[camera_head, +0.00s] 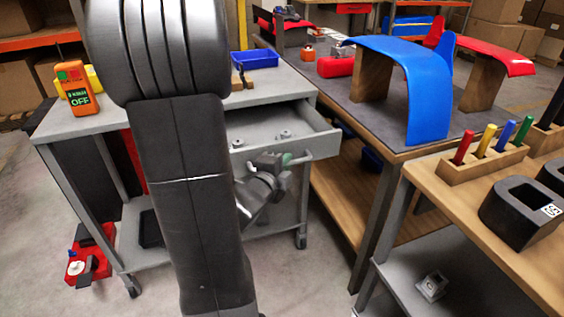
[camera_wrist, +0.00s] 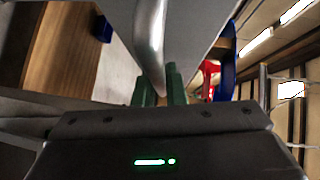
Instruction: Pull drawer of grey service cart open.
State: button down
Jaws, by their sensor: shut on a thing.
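The grey service cart (camera_head: 80,124) stands left of centre in the head view, partly hidden by my arm. Its drawer (camera_head: 318,138) is out from the cart body, and its inside shows with a few small parts in it. My gripper (camera_head: 287,160) is at the drawer's front, its green fingers at the handle (camera_head: 300,158). In the wrist view the green fingers (camera_wrist: 160,88) are shut on the handle bar (camera_wrist: 150,45), which runs between them. The drawer's left part is hidden behind my arm.
An orange device reading OFF (camera_head: 77,88) and a blue bin (camera_head: 254,59) are on the cart top. A workbench with a blue curved panel (camera_head: 405,75) stands close on the right. A wooden-topped cart (camera_head: 480,195) is at front right.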

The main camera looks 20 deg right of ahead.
jog(key=shift+s, duration=0.1)
jog(key=c, duration=1.8)
grip_release()
jog(key=shift+a, duration=0.1)
jog(key=p+v, duration=0.1)
jog(key=v, duration=1.2)
jog(key=shift+s+a+p, duration=0.2)
jog(key=shift+s+p, duration=0.1)
jog(key=shift+p, duration=0.05)
jog(key=shift+b+x, duration=0.85)
jog(key=shift+x, duration=6.1)
